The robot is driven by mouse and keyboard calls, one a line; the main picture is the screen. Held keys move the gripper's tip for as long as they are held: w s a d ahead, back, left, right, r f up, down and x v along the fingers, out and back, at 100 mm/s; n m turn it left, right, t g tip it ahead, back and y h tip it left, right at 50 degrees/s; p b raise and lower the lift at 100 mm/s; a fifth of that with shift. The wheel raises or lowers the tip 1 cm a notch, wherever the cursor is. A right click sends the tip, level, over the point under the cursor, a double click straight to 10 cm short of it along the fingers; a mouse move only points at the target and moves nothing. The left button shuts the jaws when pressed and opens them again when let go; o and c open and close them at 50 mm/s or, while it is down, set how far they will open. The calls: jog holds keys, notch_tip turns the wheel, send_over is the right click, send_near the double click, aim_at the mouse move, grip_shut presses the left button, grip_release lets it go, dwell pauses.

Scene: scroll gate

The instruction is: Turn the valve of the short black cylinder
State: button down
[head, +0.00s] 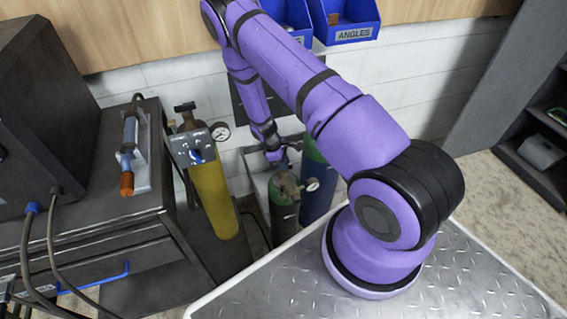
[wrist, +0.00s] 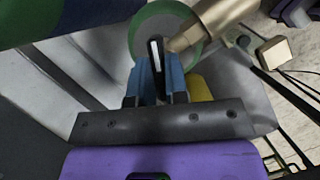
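The short black cylinder (head: 283,222) has a green shoulder and stands between the yellow cylinder and a blue one. Its brass valve fitting (head: 288,186) carries a small round gauge; the fitting also shows in the wrist view (wrist: 212,22), above the green shoulder (wrist: 142,22). My gripper (head: 276,156) is over the top of this cylinder. In the wrist view its two blue fingers (wrist: 157,72) are close together, on either side of a narrow dark valve handle (wrist: 155,52). The handle fills the gap between them. The fingertip contact is small and partly hidden.
A yellow cylinder (head: 212,195) with a regulator panel and gauge stands to the left. A blue cylinder (head: 317,190) stands close on the right. A dark workbench (head: 80,215) is at left. Blue bins (head: 346,22) hang on the wall above.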

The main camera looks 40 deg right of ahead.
jog(key=shift+m, duration=0.3)
jog(key=m+y, duration=0.1)
jog(key=m, duration=0.2)
jog(key=m+g+y, duration=0.1)
jog(key=m, duration=0.2)
jog(key=shift+w+d+y, duration=0.1)
jog(key=shift+y, duration=0.2)
jog(key=m, duration=0.2)
jog(key=m+y, duration=0.1)
jog(key=m, duration=0.2)
jog(key=shift+d+y, duration=0.1)
jog(key=shift+y, duration=0.2)
jog(key=m+y, duration=0.1)
jog(key=m, duration=0.2)
jog(key=shift+m, duration=0.3)
jog(key=m+t+y, duration=0.1)
jog(key=m, duration=0.2)
jog(key=shift+d+m+t, duration=0.1)
jog(key=shift+m+t, duration=0.2)
jog(key=m+t+y, duration=0.1)
jog(key=m, duration=0.2)
jog(key=shift+m, duration=0.3)
jog(key=m+t, duration=0.1)
jog(key=m, duration=0.3)
jog(key=shift+s+t+y, duration=0.2)
jog(key=shift+t+y, duration=0.1)
jog(key=shift+t, duration=0.1)
jog(key=shift+m+t, duration=0.6)
jog(key=shift+m, duration=1.1)
